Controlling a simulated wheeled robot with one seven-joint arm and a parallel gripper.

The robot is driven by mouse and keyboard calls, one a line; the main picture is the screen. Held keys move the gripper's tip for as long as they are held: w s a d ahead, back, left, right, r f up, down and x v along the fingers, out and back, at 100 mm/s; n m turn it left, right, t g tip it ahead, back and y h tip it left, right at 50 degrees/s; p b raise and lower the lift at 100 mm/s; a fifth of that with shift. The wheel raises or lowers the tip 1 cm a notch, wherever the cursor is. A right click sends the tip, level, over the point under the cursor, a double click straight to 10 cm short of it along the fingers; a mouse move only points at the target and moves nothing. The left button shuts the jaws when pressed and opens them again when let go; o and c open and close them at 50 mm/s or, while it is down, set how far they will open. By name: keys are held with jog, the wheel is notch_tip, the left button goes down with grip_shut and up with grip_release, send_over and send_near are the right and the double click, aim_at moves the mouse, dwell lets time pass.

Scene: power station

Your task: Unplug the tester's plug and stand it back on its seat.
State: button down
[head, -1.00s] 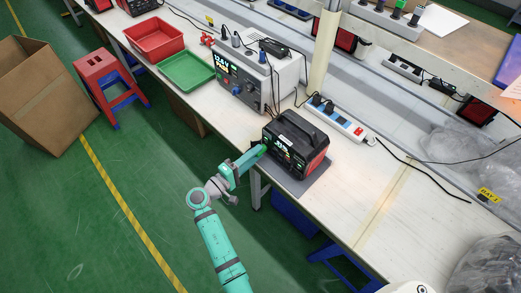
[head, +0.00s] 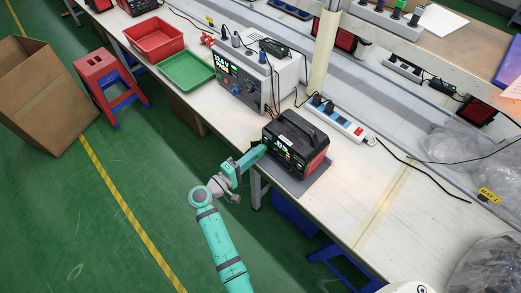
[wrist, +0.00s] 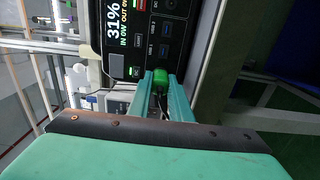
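The black power station (head: 296,143) with a lit display stands on a grey mat at the bench's front edge. My gripper (head: 264,149) reaches its front panel from the left. In the wrist view, the panel (wrist: 146,40) shows 31% and several ports. A green plug (wrist: 161,77) sits between the fingers of my gripper (wrist: 162,86), which appear to touch it on both sides. Its front end meets the panel; how deep it sits is hidden. A dark cable seems to run back from it between the fingers. I cannot make out a separate seat for the plug.
A grey bench instrument (head: 257,78) with knobs and leads stands behind and left. A white power strip (head: 337,122) lies behind the station. A green tray (head: 187,71) and a red tray (head: 154,37) are further left. The bench to the right (head: 400,200) is mostly clear.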

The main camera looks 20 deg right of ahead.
jog(key=shift+a, duration=0.2)
dwell(0.5)
jog(key=shift+v, duration=1.9)
